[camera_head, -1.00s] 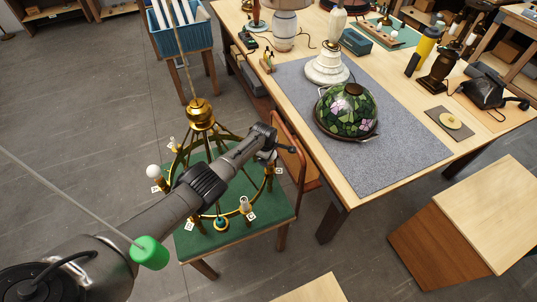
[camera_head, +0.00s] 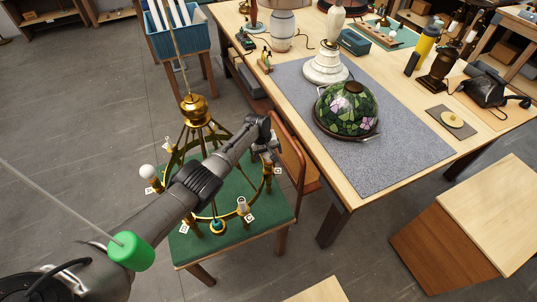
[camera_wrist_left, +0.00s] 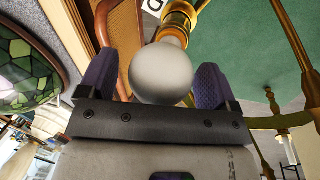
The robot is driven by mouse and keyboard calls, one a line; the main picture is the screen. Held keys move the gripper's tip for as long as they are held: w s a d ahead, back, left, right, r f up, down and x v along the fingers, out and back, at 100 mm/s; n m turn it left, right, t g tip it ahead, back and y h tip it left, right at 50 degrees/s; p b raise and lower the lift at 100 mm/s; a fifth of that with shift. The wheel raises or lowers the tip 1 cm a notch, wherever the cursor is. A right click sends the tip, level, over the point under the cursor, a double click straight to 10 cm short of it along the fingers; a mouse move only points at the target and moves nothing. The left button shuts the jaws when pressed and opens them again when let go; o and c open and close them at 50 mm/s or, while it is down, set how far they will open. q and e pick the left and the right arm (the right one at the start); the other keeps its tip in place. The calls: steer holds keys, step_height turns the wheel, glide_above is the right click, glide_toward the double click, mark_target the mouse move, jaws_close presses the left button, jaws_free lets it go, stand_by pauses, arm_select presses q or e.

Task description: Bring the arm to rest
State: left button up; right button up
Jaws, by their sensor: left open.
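My left gripper (camera_head: 268,154) is at the right side of a brass chandelier (camera_head: 194,110) standing on a green-topped stool (camera_head: 188,250). In the left wrist view its two purple fingers (camera_wrist_left: 155,78) are open, one on each side of a round white bulb (camera_wrist_left: 162,72). The bulb sits at a brass socket (camera_wrist_left: 180,20) of the chandelier; whether a finger touches it I cannot tell. Another white bulb (camera_head: 148,171) is on the chandelier's left side. My right gripper is not in view.
A workbench with a grey mat (camera_head: 390,160) stands to the right, bearing a stained-glass shade (camera_head: 347,108) and a white lamp base (camera_head: 326,66). A brown chair back (camera_head: 290,150) is close beside my gripper. A blue bin (camera_head: 182,40) stands behind. Floor at left is clear.

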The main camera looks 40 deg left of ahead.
arm_select(q)
steer(key=m+b, duration=0.3)
steer(key=m, duration=0.1)
steer(key=shift+w+f+g+h, duration=0.15)
steer(key=shift+f+g+h, duration=0.1)
steer(key=shift+g+h, duration=0.05)
steer(key=shift+r+m+b, duration=0.2)
steer(key=shift+m+b, duration=0.25)
steer(key=shift+m, duration=0.45)
steer(key=shift+d, duration=0.1)
steer(key=shift+c, duration=0.3)
steer(key=c, duration=0.8)
steer(key=n+p, duration=0.2)
steer(key=p, duration=0.1)
steer(key=n+p, duration=0.3)
steer(key=shift+r, duration=0.4)
steer(key=shift+c, duration=0.3)
steer(key=shift+f+n+t+y+p, duration=0.15)
steer(key=shift+n+t+y+p, duration=0.35)
steer(key=shift+n, duration=0.6)
steer(key=shift+s+a+f+n, duration=0.2)
steer(key=shift+n, duration=0.2)
